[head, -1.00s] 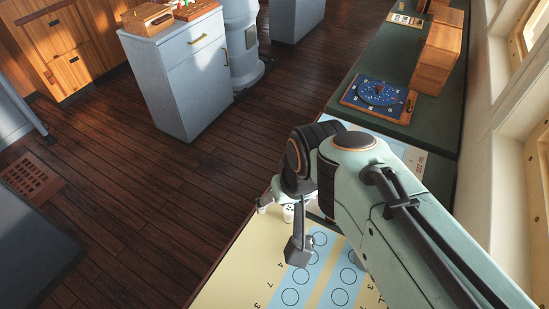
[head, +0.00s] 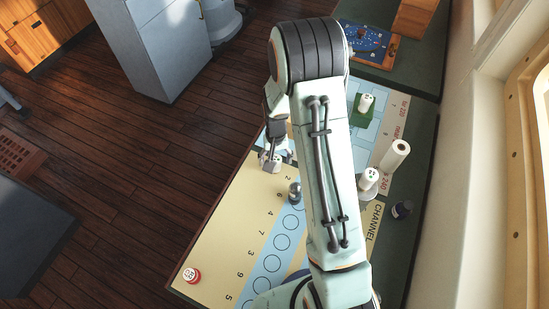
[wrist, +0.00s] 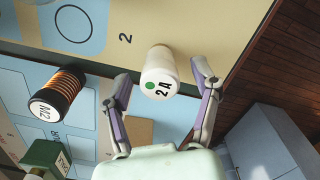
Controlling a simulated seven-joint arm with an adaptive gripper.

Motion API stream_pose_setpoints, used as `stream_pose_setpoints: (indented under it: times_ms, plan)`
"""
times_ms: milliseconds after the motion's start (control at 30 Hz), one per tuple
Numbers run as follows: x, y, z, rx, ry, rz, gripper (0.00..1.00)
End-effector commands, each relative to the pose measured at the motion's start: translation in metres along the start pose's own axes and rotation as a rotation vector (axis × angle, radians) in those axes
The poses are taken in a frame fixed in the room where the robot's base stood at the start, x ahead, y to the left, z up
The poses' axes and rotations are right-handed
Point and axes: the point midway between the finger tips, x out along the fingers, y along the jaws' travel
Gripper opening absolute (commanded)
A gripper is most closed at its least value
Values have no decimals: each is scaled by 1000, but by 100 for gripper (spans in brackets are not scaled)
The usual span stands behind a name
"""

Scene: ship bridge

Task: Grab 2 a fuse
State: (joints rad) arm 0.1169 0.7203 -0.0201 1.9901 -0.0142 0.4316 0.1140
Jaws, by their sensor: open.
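A white cylindrical fuse (wrist: 160,76) stands on the cream board, marked "2 A" with a green dot. In the wrist view it is between the two fingertips of my open gripper (wrist: 161,84), with a gap on each side. In the head view my gripper (head: 271,152) is at the board's left edge, and a small white shape, seemingly the fuse, shows at its fingers.
A dark coil-wound cylinder marked "M2" (wrist: 58,94) stands left of the fuse in the wrist view, with a green block (wrist: 45,158) below it. In the head view, a white roll (head: 396,155) and a red-and-white piece (head: 192,275) are further off.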

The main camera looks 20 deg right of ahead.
Motion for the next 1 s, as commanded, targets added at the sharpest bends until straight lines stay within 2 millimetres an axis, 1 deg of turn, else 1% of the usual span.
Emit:
stream_pose_setpoints:
  times_ms: [33,100,200,467,500,567,600,667,1000]
  plan:
    - [8,0,1,0,-3,0,62]
    - [15,0,0,0,-2,0,62]
    - [22,0,0,0,-1,0,62]
    - [23,0,0,0,1,0,62]
    - [23,0,0,0,1,0,50]
    - [23,0,0,0,1,0,31]
    - [23,0,0,0,1,0,19]
    - [23,0,0,0,0,0,0]
    - [22,0,0,0,1,0,0]
